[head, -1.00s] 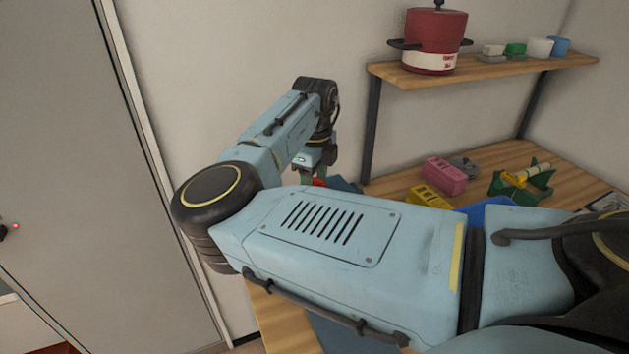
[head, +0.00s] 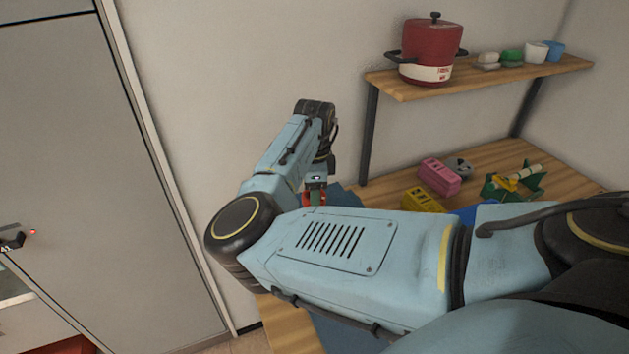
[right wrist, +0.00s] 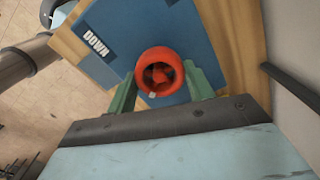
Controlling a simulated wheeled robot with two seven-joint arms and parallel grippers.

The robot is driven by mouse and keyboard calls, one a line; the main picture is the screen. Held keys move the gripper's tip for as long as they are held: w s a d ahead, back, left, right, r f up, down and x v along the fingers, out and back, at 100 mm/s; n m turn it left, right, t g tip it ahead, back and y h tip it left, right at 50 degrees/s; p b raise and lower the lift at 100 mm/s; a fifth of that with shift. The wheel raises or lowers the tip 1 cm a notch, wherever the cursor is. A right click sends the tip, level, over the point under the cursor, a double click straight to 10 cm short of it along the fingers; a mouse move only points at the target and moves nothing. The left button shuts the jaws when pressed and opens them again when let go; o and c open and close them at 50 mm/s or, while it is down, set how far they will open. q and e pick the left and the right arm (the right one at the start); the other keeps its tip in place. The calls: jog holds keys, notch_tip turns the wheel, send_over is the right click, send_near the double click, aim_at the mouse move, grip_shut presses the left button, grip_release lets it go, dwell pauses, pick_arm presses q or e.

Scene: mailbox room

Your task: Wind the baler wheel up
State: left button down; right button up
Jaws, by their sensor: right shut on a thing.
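The red baler wheel (right wrist: 160,72) shows in the right wrist view, round with a dark spoked middle and a small pale mark at its lower rim. It sits over a blue panel (right wrist: 180,35) marked with a dark "DOWN" label (right wrist: 98,46). My right gripper (right wrist: 160,80) has its green fingers on both sides of the wheel, shut on it. In the head view my right gripper (head: 315,197) is small, with a bit of red between its fingers. My arm hides most of the blue panel (head: 343,197) there. My left gripper is not in view.
A wooden table (head: 385,185) holds a pink block (head: 438,176), a yellow block (head: 424,199) and a green holder (head: 515,184). A shelf (head: 485,78) above carries a red pot (head: 431,50) and small containers. A grey door (head: 90,150) stands at left.

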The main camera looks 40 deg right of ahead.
jog(key=n, duration=0.4)
jog(key=shift+n, duration=0.3)
jog(key=n, duration=0.5)
jog(key=shift+w, duration=0.1)
jog(key=n, duration=0.9)
jog(key=shift+n, duration=0.3)
jog(key=n, duration=0.9)
jog(key=shift+w+a+n, duration=0.1)
jog(key=shift+n, duration=0.3)
jog(key=n, duration=0.5)
jog(key=shift+r, duration=0.1)
jog(key=shift+n, duration=2.1)
